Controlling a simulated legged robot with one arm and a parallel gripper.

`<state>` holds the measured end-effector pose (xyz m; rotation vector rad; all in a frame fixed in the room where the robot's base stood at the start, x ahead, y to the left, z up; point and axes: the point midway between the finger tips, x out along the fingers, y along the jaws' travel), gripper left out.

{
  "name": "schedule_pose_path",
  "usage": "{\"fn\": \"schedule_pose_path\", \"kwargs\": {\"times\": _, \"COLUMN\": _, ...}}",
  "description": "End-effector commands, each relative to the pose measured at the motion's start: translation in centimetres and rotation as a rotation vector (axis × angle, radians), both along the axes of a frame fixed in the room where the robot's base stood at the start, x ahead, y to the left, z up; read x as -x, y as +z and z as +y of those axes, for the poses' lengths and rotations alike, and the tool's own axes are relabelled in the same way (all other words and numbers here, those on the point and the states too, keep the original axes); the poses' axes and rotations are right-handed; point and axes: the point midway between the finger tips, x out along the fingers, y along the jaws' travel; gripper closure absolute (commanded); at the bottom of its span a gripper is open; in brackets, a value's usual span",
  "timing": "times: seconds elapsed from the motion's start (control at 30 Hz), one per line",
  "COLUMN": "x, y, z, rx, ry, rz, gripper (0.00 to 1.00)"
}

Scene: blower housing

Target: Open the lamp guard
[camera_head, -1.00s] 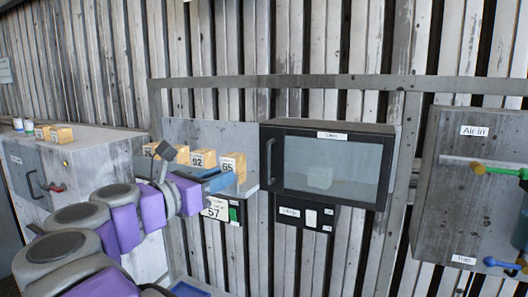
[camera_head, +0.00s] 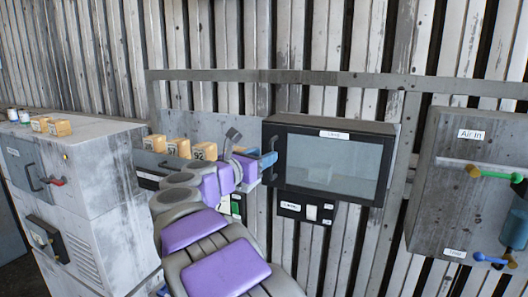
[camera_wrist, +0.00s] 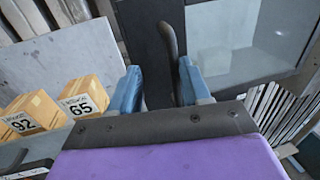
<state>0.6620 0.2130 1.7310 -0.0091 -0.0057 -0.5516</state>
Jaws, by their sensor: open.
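The lamp guard is a dark-framed door with a grey glass pane (camera_head: 330,168) on a black box on the wall, with a small label on its top edge. Its dark upright handle (camera_head: 274,147) is at the left side of the frame. My gripper (camera_head: 267,161) is at this handle, its blue fingers open. In the wrist view the handle (camera_wrist: 168,42) runs down between the two parted fingers of my gripper (camera_wrist: 160,82). Whether a finger touches the handle cannot be told. The lower end of the handle is partly hidden in the head view.
Numbered yellow boxes (camera_head: 204,151) stand on a shelf just left of the guard. A switch panel (camera_head: 306,208) is below it. A grey cabinet with pipes and valves (camera_head: 450,190) hangs at the right. A grey cabinet (camera_head: 100,190) stands at the left.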

Motion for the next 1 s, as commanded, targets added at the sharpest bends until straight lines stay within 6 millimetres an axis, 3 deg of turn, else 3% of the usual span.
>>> {"fn": "schedule_pose_path", "kwargs": {"times": 0.23, "x": -1.0, "y": 0.1, "z": -2.0, "rx": -0.01, "ry": 0.009, "rz": 0.002, "gripper": 0.7}}
{"fn": "schedule_pose_path", "kwargs": {"times": 0.43, "x": -0.9, "y": 0.1, "z": -1.5, "rx": -0.007, "ry": 0.006, "rz": 0.002, "gripper": 0.68}}
{"fn": "schedule_pose_path", "kwargs": {"times": 0.77, "x": -0.9, "y": -0.1, "z": -0.9, "rx": -0.002, "ry": 0.008, "rz": 0.003, "gripper": 1.0}}
{"fn": "schedule_pose_path", "kwargs": {"times": 1.0, "x": -0.8, "y": 0.0, "z": -0.8, "rx": -0.002, "ry": 0.009, "rz": 0.003, "gripper": 1.0}}
